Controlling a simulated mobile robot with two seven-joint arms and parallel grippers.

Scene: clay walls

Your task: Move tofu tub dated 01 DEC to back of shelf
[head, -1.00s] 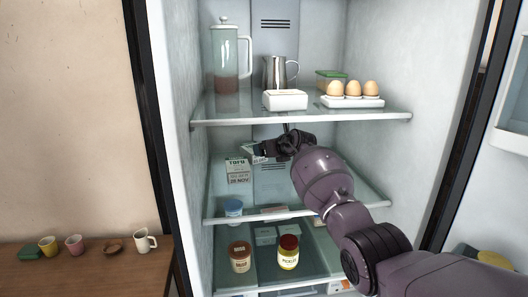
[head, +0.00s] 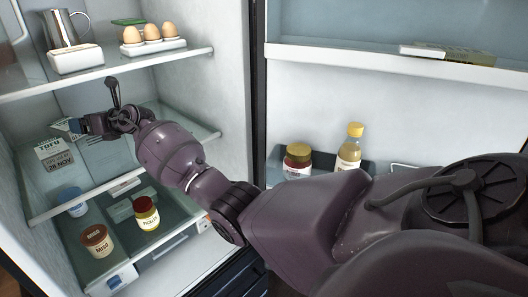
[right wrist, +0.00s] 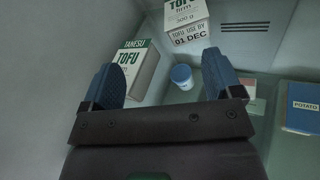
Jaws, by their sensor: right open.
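The tofu tub dated 01 DEC (right wrist: 187,20) shows at the top of the right wrist view, beyond my fingertips and cut by the picture edge. A second tofu tub (right wrist: 135,70) stands left of it, its lower part hidden by my left-hand finger. In the head view a tub dated 28 NOV (head: 57,157) is at the left of the middle shelf (head: 120,185); another pale-green tub (head: 66,127) shows partly behind my gripper, its date unreadable. My right gripper (head: 82,125) is open over that shelf, nothing between its fingers (right wrist: 163,80). My left gripper is out of view.
Jars (head: 146,213) stand lower down. The upper shelf, just above my gripper, holds a metal jug (head: 64,30), a white dish (head: 76,60) and eggs (head: 152,36). The fridge door (head: 330,105) is open at right.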

